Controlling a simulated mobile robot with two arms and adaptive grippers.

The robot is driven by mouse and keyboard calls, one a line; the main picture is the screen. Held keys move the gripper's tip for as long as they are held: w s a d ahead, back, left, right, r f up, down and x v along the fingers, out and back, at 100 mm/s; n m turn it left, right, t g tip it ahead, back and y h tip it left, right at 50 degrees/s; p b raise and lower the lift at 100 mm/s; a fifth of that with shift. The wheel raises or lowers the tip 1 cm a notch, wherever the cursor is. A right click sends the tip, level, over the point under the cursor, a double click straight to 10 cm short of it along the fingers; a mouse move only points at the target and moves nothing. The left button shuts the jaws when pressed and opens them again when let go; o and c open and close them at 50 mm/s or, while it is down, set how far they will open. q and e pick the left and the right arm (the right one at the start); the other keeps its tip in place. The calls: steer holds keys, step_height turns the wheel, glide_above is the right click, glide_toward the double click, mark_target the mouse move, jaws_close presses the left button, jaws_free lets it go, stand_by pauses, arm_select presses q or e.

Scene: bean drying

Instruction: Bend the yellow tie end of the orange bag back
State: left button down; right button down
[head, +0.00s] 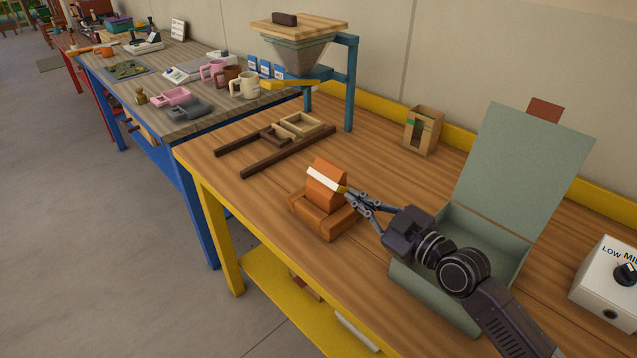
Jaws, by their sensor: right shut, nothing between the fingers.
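The orange bag (325,197) stands upright on the wooden workbench, its lower part inside an orange-brown block-like holder (318,221). A white tie strip (322,178) runs across the upper front of the bag, and its yellow tie end (342,188) is at the strip's right end. My right gripper (349,193) comes in from the right, with its fingertips right at the yellow end. It is shut with nothing between the fingers. Whether the fingertips touch the tie end cannot be told, as they partly cover that spot. My left gripper is out of view.
A grey-green open box (478,245) with a raised lid stands right behind my right arm. A white dial box (612,280) is at far right. A paper bag (423,130), a dark wooden rail frame (290,150) and a hopper stand (352,85) are behind.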

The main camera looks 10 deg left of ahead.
steer(key=shift+w+a+b, duration=0.4)
steer(key=shift+w+a, duration=0.05)
steer(key=shift+a, duration=0.05)
stand_by(1.4)
steer(key=shift+v, duration=2.5)
